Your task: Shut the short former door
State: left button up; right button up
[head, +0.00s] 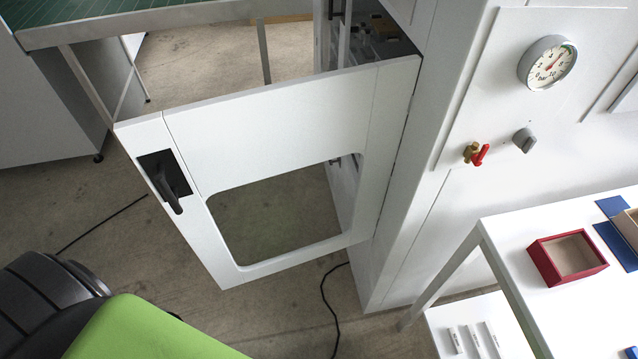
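The short former door (275,125) is a white panel with a large rounded window opening. It stands open, swung out from the white machine body (440,110), with its hinge side at the right. A dark handle (168,188) on a black plate sits near its free left edge. Through the window I see the floor. Neither of my grippers shows in the head view, so I see nothing touching the door or its handle.
A white table (510,240) at the right bears a red box (567,258). A gauge (547,63) and a red-handled valve (475,153) are on the machine. Black cables (328,305) lie on the floor. A white cabinet (60,110) stands at the left. Floor left of the door is mostly clear.

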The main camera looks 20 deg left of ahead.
aim_at(187, 154)
jog(key=i+u, duration=0.15)
jog(key=u, duration=0.25)
jog(key=i+u, duration=0.1)
jog(key=u, duration=0.25)
jog(key=i+l+u, duration=0.15)
jog(key=u, duration=0.25)
